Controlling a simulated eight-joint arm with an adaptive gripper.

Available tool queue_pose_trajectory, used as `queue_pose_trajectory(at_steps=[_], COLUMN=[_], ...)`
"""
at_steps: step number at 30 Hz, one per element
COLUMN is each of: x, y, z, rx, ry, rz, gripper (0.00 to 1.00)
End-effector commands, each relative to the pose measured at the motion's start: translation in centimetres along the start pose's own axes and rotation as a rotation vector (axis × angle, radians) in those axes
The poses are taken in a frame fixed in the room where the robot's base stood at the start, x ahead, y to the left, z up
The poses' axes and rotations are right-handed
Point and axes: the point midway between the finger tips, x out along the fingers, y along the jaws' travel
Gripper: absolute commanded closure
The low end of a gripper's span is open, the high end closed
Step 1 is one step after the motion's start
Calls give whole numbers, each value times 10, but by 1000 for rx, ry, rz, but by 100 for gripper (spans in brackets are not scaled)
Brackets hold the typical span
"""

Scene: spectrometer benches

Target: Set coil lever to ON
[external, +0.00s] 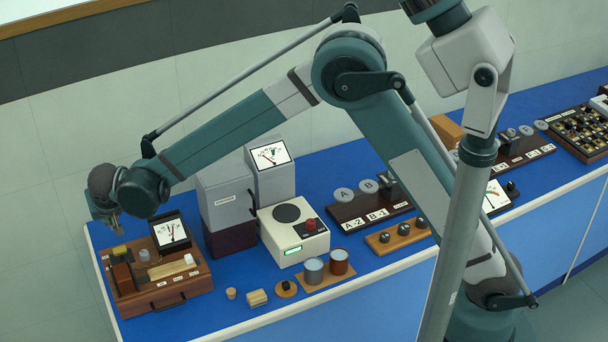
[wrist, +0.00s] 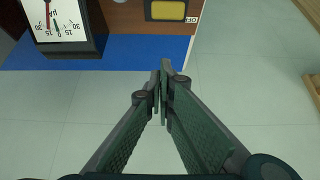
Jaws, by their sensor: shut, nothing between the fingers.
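My gripper (external: 112,228) hangs above the far left end of the blue bench, beside a wooden instrument box (external: 140,306). In the wrist view my gripper (wrist: 165,75) has its fingertips together with nothing between them. The box carries a dark-framed meter (external: 172,231), a dark brown upright block (external: 122,277) and small white labels. The meter also shows upside down in the wrist view (wrist: 60,20).
A grey unit (external: 228,195) and a cream box with a red knob (external: 295,240) stand right of the wooden box. Two cups, a cork and small blocks sit near the front edge. Pale floor (wrist: 100,110) shows below the fingers in the wrist view.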

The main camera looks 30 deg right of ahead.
Motion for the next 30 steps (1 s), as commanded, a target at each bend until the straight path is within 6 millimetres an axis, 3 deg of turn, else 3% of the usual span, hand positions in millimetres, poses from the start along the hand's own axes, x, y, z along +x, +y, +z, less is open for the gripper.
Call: queue_pose_trajectory(at_steps=[2, 21, 30], x=[3, -84, -97], y=[1, 0, 0], z=[-13, 2, 3], rx=[2, -1, 0], ry=[0, -1, 0], rz=[1, 0, 0], gripper=[100, 100, 100])
